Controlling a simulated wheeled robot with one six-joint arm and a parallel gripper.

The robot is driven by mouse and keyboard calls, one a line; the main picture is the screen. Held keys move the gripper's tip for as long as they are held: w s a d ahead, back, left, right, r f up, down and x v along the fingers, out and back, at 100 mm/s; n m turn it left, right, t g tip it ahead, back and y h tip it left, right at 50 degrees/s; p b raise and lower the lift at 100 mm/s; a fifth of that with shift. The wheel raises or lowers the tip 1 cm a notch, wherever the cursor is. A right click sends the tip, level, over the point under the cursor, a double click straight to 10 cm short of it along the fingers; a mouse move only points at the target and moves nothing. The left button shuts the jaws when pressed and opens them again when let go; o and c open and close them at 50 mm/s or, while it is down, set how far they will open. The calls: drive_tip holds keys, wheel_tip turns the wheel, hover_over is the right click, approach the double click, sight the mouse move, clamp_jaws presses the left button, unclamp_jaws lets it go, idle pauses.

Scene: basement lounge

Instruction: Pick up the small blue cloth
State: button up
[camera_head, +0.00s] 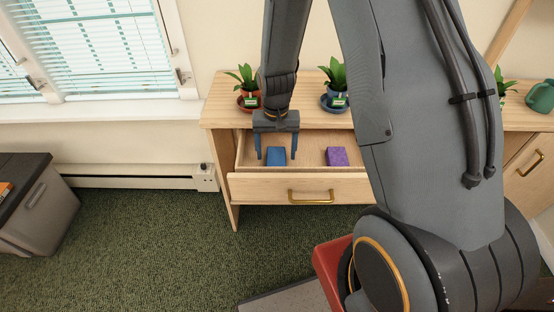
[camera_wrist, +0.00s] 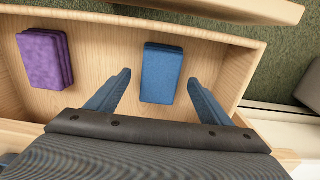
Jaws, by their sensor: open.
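A small blue folded cloth (camera_head: 276,156) lies in the open wooden drawer (camera_head: 300,188), toward its left side. In the wrist view the blue cloth (camera_wrist: 161,73) lies flat, just beyond and between my fingertips. My gripper (camera_head: 277,158) is open and empty, pointing down over the drawer, with a finger to each side of the blue cloth. In the wrist view its fingers (camera_wrist: 160,80) do not touch the cloth. A purple folded cloth (camera_head: 337,156) lies in the same drawer to the right; in the wrist view the purple cloth (camera_wrist: 46,58) is on the left.
The cabinet top (camera_head: 225,112) holds a plant in a red pot (camera_head: 247,101), a plant in a blue pot (camera_head: 333,101) and a green watering can (camera_head: 541,96). The drawer walls stand around the cloths. A dark-topped grey cabinet (camera_head: 52,205) is at the left. Green carpet (camera_head: 150,250) lies open in front.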

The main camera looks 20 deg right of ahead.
sight(276, 157)
drive_tip(key=shift+f, duration=0.85)
drive_tip(key=c, duration=1.1)
drive_tip(key=shift+r, duration=0.15)
wheel_tip(276, 157, up, 10)
drive_tip(key=shift+f+b, duration=0.1)
drive_tip(key=shift+b, duration=0.45)
